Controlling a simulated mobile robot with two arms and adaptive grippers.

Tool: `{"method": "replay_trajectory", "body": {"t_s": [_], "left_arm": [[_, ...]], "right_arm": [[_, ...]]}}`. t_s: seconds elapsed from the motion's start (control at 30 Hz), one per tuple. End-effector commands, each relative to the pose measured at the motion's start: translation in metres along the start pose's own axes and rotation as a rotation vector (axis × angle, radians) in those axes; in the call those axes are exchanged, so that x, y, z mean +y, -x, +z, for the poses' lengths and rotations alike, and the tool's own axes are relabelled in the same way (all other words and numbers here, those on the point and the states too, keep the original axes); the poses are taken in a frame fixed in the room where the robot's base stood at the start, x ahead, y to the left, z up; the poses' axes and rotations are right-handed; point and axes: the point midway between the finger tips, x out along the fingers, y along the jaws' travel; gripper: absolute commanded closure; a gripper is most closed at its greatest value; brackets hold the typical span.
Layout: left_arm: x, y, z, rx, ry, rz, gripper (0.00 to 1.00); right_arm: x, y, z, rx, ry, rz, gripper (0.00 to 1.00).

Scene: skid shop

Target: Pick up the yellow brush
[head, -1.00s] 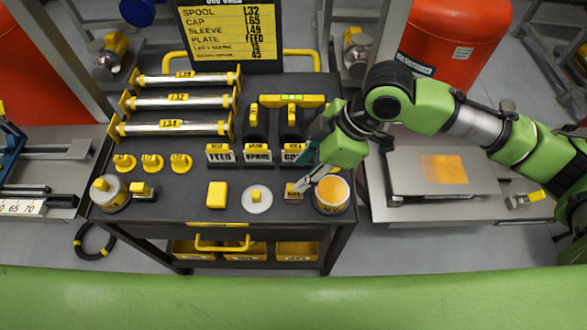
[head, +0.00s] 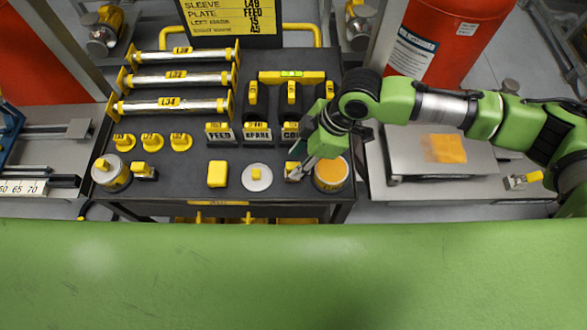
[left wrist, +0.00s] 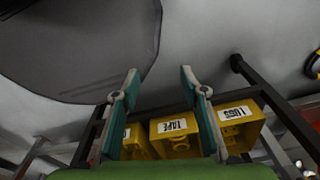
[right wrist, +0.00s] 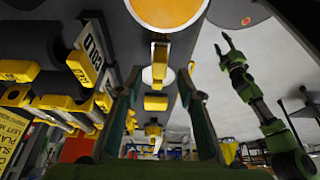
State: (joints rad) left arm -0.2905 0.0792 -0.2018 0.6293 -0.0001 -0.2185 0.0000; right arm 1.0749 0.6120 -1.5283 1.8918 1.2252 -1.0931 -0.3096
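A small block with a yellow top (head: 292,168), which seems to be the yellow brush, stands near the front edge of the black cart top (head: 225,185). It is between a white disc (head: 257,184) and an orange-topped tin (head: 331,175). My right gripper (head: 302,172) is right beside it and partly hides it. In the right wrist view a yellow upright piece (right wrist: 160,58) shows between the two spread fingers (right wrist: 163,75), with a gap on each side. My left gripper (left wrist: 160,75) is open and empty, below the cart top and outside the head view.
A yellow block (head: 217,174) and a similar small yellow-topped block (head: 144,171) stand along the front. Labelled holders (head: 257,134) stand behind. Yellow bins (left wrist: 237,122) hang below the cart, near my left gripper. A metal plate (head: 440,150) lies to the right.

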Motion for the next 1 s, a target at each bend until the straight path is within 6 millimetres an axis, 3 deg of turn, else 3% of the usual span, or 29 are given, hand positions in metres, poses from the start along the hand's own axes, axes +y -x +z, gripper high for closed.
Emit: {"method": "replay_trajectory", "body": {"t_s": [0.1,0.23,0.5,0.53,0.67,1.0], "left_arm": [[0.0,0.011,-0.002,0.0,0.001,0.0,0.6],[0.0,0.013,0.005,-0.009,0.001,0.001,0.6],[0.001,0.012,0.015,-0.024,0.002,0.001,0.6],[0.001,0.012,0.015,-0.024,0.002,0.001,0.6],[0.001,0.012,0.015,-0.024,0.002,0.001,0.6],[0.001,0.012,0.014,-0.023,0.003,0.001,0.6]], "right_arm": [[0.0,-0.017,0.004,-0.003,-0.001,-0.004,0.65],[0.0,-0.033,0.003,-0.002,0.0,-0.002,0.65],[0.001,-0.038,0.004,0.0,0.0,-0.001,0.65],[0.001,-0.038,0.004,0.0,0.0,-0.001,0.68],[0.001,-0.038,0.004,0.0,0.0,-0.001,1.0],[0.0,-0.038,0.004,-0.001,0.0,-0.001,1.0]]}}
